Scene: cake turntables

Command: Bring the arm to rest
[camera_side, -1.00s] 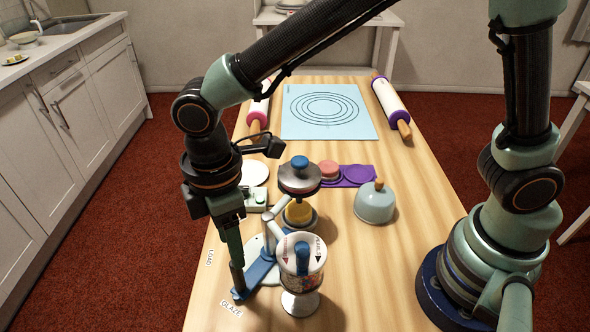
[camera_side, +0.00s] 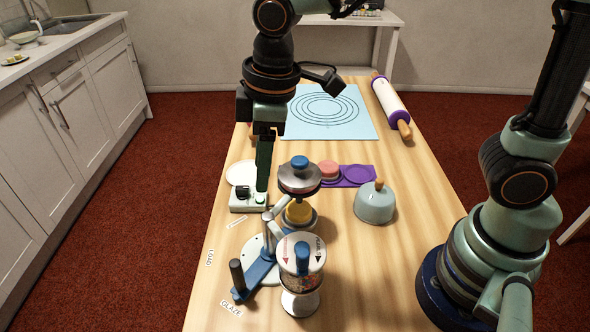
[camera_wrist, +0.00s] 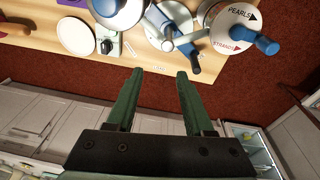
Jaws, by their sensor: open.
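Whether the fingers touch the box cannot be told.
A yellow cake (camera_side: 299,212) sits under a metal lid (camera_side: 300,178). A purple tray (camera_side: 358,175) holds a pink cake (camera_side: 328,169). A pale dome (camera_side: 375,203), a rolling pin (camera_side: 391,103) and a blue mat (camera_side: 350,125) lie beyond.

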